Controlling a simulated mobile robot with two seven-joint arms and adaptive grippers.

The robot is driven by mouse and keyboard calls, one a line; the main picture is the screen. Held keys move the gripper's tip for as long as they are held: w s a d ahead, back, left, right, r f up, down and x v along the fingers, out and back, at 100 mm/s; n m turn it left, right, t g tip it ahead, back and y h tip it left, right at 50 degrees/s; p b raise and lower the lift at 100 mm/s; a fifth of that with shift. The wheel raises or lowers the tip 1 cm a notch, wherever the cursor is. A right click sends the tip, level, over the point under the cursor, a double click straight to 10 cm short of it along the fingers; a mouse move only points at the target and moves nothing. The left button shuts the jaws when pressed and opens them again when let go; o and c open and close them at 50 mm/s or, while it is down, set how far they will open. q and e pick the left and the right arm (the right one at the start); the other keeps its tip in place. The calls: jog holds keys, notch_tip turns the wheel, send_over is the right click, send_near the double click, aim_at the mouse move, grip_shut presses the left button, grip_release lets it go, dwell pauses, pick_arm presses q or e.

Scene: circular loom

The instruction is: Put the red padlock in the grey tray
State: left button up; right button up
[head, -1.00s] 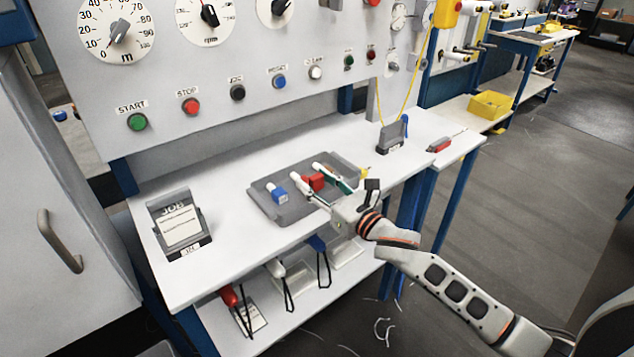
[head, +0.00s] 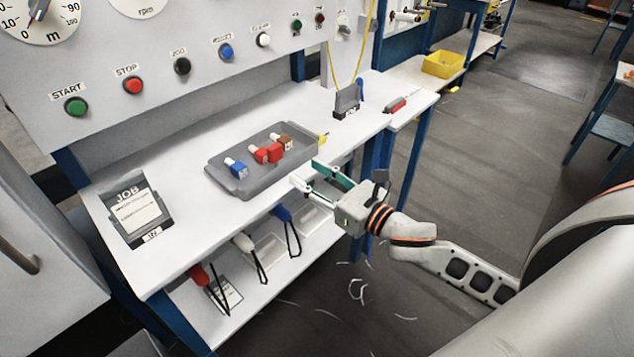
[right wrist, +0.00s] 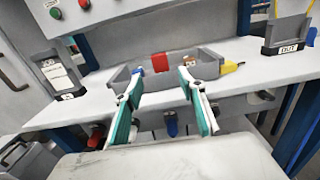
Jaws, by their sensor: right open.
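The grey tray (head: 240,189) lies on the white bench, and its rim also shows in the right wrist view (right wrist: 215,85). The red padlock (head: 274,152) sits inside the tray near the middle, between a blue block-like item (head: 238,168) and a brown one (head: 285,143). The red padlock also shows in the right wrist view (right wrist: 160,62). My right gripper (head: 306,172) is open and empty at the bench's front edge, in front of the tray and apart from the padlock. Its two green-lined fingers (right wrist: 155,90) stand wide apart. My left gripper is not in view.
A JOB card holder (head: 137,210) stands left of the tray. A dark holder (head: 346,103) and a red item (head: 396,105) are at the right. Red, white and blue items with black loops are below the bench top.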

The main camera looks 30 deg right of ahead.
jog(key=s+a+f+m+g+h, duration=0.1)
jog(key=s+f+m+g, duration=0.1)
jog(key=s+f+m, duration=0.5)
jog(key=s+a+f+m+g+h, duration=0.1)
jog(key=s+f+m+g, duration=0.1)
jog(key=s+f+m, duration=0.5)
jog(key=s+a+f+m+g+h, duration=0.1)
jog(key=s+f+m, duration=0.6)
jog(key=f+m, duration=0.9)
jog(key=a+m+g, duration=0.1)
jog(key=m, duration=0.4)
jog(key=shift+f+m+h, duration=0.25)
jog(key=shift+m+h, duration=0.05)
jog(key=shift+r, duration=0.2)
